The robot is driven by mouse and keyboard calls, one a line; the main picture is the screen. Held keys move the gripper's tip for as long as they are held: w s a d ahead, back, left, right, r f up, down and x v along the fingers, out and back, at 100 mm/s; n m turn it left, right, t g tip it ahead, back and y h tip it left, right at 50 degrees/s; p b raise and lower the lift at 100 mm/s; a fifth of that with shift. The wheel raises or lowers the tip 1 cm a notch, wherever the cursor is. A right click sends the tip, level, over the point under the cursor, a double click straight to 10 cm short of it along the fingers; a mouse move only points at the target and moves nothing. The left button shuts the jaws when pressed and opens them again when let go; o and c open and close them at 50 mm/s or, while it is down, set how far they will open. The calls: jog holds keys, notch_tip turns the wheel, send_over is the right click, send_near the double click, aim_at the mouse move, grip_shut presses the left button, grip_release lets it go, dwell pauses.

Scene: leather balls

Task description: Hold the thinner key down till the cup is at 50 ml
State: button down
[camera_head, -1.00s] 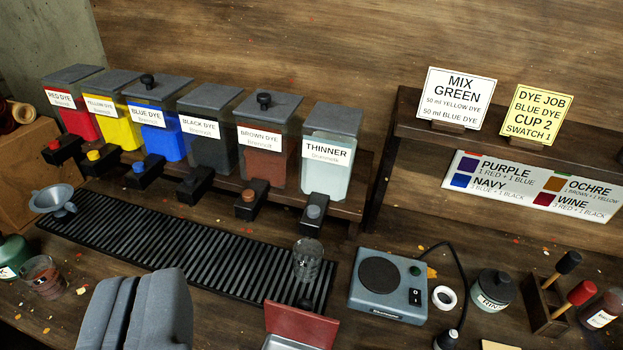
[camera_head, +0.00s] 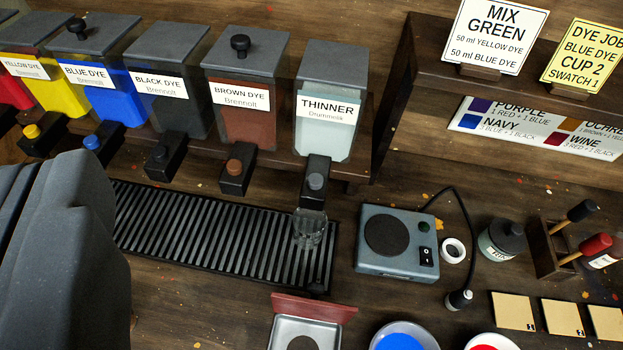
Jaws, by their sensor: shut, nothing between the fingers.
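The thinner dispenser (camera_head: 330,112) is the rightmost in the row, a clear tank with a grey lid and pale contents. Its key (camera_head: 316,182) is a grey round button on the black tap below the label. A clear glass cup (camera_head: 308,232) stands on the slatted drip tray under that tap, its upper part partly hidden by the tap. I cannot read its level or marks. My gripper (camera_head: 85,240) shows large and grey at the left, shut and empty, well left of the thinner key and touching nothing I can see.
Brown (camera_head: 238,105), black (camera_head: 166,90), blue (camera_head: 96,80) and yellow dye tanks (camera_head: 40,75) stand left of the thinner. The drip tray (camera_head: 190,225) runs below them. A hotplate-like device (camera_head: 392,243) with a cable stands right of the cup. A shelf (camera_head: 400,90) with signs rises at right.

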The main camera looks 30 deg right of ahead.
jog(key=w+d+f+m+g+p, duration=0.1)
jog(key=w+d+m+p, duration=0.1)
jog(key=w+d+p, duration=0.3)
jog(key=m+g+p, duration=0.5)
jog(key=m+p, duration=0.1)
jog(key=p, duration=0.7)
send_over(312, 174)
jog(key=s, duration=0.2)
notch_tip(312, 174, down, 19)
jog(key=shift+s+r, duration=0.15)
jog(key=shift+s, duration=0.1)
jog(key=shift+f+b, duration=1.35)
jog(key=shift+f, duration=3)
jog(key=shift+w+f, duration=0.1)
jog(key=shift+f, duration=0.25)
jog(key=shift+f+b, duration=0.5)
jog(key=shift+b, duration=0.05)
